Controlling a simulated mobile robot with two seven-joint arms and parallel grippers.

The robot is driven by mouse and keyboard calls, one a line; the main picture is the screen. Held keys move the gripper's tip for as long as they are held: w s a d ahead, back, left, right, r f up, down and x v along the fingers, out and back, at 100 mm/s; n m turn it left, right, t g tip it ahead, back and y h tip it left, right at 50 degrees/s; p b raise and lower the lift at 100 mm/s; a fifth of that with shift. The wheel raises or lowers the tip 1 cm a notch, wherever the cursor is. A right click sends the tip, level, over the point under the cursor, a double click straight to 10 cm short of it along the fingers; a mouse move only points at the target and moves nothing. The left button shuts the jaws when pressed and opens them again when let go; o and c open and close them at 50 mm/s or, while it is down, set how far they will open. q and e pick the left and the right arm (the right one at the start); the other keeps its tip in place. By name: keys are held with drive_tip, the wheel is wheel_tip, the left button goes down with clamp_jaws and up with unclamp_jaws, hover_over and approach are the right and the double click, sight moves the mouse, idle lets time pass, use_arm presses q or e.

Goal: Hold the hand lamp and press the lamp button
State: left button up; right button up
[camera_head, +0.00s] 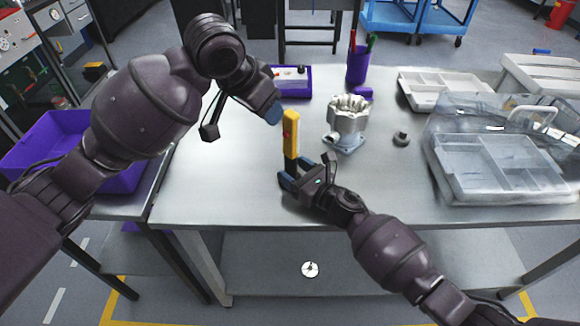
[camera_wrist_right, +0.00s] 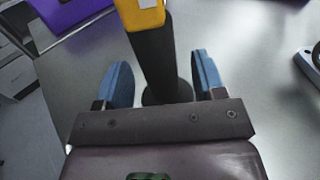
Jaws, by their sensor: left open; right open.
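The hand lamp (camera_head: 291,132) stands upright on the metal table, with a yellow upper part and a black lower part. A small reddish spot on its yellow side may be the button. My right gripper (camera_head: 290,176) is low at the lamp's black part. In the right wrist view its blue fingers are open, one on each side of the black handle (camera_wrist_right: 160,62), with gaps. My left gripper (camera_head: 275,113) is just left of the lamp's yellow top, its blue tip close to it. Contact there cannot be told.
A machined metal housing (camera_head: 348,122) stands right of the lamp, with a small grey part (camera_head: 401,139) beyond it. A clear-lidded organizer case (camera_head: 488,168) fills the table's right. A purple pen cup (camera_head: 358,66) and purple box (camera_head: 293,82) stand behind. The front left tabletop is clear.

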drive_tip(key=shift+x, duration=0.9)
drive_tip(key=c, duration=1.1)
use_arm(q)
clamp_jaws()
idle(0.5)
